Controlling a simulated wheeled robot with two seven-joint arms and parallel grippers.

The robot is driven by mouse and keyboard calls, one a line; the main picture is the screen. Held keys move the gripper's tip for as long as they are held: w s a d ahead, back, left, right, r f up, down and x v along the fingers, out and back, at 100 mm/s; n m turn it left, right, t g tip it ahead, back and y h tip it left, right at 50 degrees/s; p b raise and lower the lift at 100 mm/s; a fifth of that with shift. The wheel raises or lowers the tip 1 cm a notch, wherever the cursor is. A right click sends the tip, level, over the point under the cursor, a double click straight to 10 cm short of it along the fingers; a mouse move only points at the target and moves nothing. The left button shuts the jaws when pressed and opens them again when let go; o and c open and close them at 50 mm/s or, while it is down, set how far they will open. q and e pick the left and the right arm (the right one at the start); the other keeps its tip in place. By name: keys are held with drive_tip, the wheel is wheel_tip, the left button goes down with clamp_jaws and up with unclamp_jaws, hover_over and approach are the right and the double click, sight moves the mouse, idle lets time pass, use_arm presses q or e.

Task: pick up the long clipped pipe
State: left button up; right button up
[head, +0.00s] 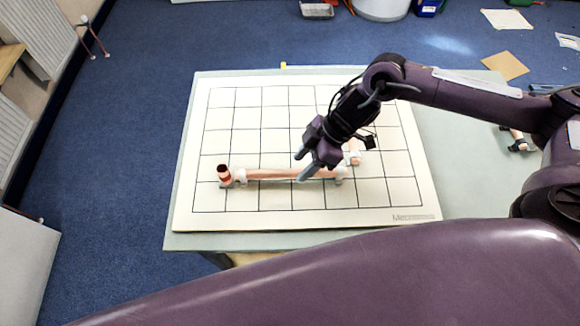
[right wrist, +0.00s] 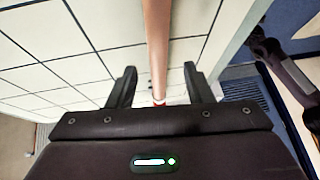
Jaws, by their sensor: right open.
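The long clipped pipe (head: 275,174) is a copper tube lying left to right on the gridded white board (head: 215,125). It has a white clip near its left end (head: 240,176) and another near its right end (head: 340,174). A dark-topped copper piece with a red band stands at its left end (head: 224,173). My right gripper (head: 301,167) is open at the pipe, right of its middle. In the right wrist view the pipe (right wrist: 157,35) runs between the two spread fingers (right wrist: 160,78), with a gap on each side. My left gripper is not in view.
A short copper piece with a white clip (head: 354,156) is partly hidden behind my right gripper. Another copper piece with a dark fitting (head: 517,141) lies on the pale table (head: 460,190) at the right. The board's left half is mostly clear.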

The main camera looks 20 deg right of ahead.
sight(294, 171)
drive_tip(key=x, duration=0.2)
drive_tip(key=p+x, duration=0.1)
drive_tip(key=x, duration=0.2)
drive_tip(key=shift+w+a, duration=0.2)
drive_tip(key=shift+w, duration=0.05)
clamp_jaws()
